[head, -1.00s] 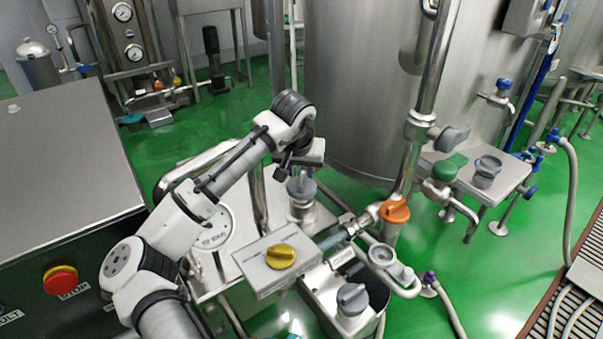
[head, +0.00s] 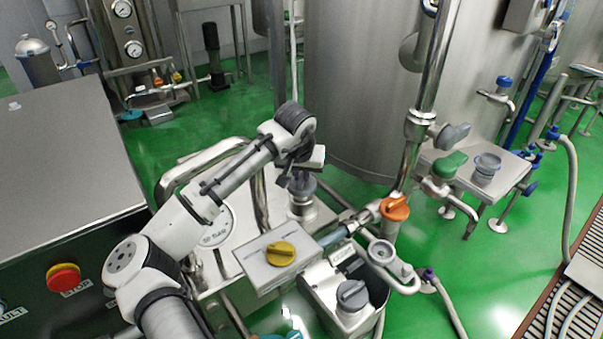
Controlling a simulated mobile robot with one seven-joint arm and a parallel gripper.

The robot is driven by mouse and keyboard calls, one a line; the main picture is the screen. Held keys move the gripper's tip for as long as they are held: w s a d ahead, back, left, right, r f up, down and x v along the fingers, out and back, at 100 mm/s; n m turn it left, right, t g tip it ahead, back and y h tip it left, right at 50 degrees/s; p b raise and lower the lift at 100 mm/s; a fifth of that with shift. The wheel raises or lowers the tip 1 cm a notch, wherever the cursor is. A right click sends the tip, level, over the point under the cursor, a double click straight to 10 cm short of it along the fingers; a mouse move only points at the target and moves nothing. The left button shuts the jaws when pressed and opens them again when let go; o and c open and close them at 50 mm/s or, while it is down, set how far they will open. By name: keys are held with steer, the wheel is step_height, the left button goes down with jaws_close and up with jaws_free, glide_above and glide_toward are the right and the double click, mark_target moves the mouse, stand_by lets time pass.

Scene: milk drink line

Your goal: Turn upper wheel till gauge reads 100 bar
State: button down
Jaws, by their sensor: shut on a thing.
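A blue-grey wheel (head: 303,190) sits on a metal stem on the pump unit, behind the yellow knob; I take it as the upper wheel. My gripper (head: 299,181) points down onto it and is shut on it; the jaws partly hide its top. A second grey wheel (head: 352,294) is lower and nearer, on the white housing. A white round dial (head: 217,227) lies on the unit's top left, partly behind my arm. Its marks are too small to read, and I cannot tell whether it is the gauge.
A grey box with a yellow knob (head: 281,253) stands in front of the gripped wheel. An orange valve handle (head: 395,208) and a green handle (head: 450,164) are to the right. A dark cabinet with a red button (head: 63,278) is at left. A steel tank (head: 365,80) rises behind.

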steer(key=shift+m, duration=0.4)
steer(key=m+h+p, duration=0.1)
steer(key=m+p, duration=0.1)
steer(key=m, duration=0.1)
steer(key=shift+a+m+g+h, duration=0.1)
steer(key=shift+m+g+h, duration=0.3)
steer(key=shift+w+a+m+g+h+p, duration=0.1)
steer(key=shift+m+g+h+p, duration=0.2)
steer(key=shift+m, duration=0.75)
steer(key=shift+m+g+h+p, duration=0.2)
steer(key=shift+m+h, duration=0.1)
steer(key=shift+m, duration=0.75)
steer(key=c, duration=1.5)
jaws_free()
steer(key=shift+o, duration=0.2)
steer(key=shift+r, duration=0.1)
steer(key=b+v, duration=0.2)
steer(key=v, duration=1.1)
steer(key=shift+a+r, duration=0.15)
steer(key=shift+r, duration=0.1)
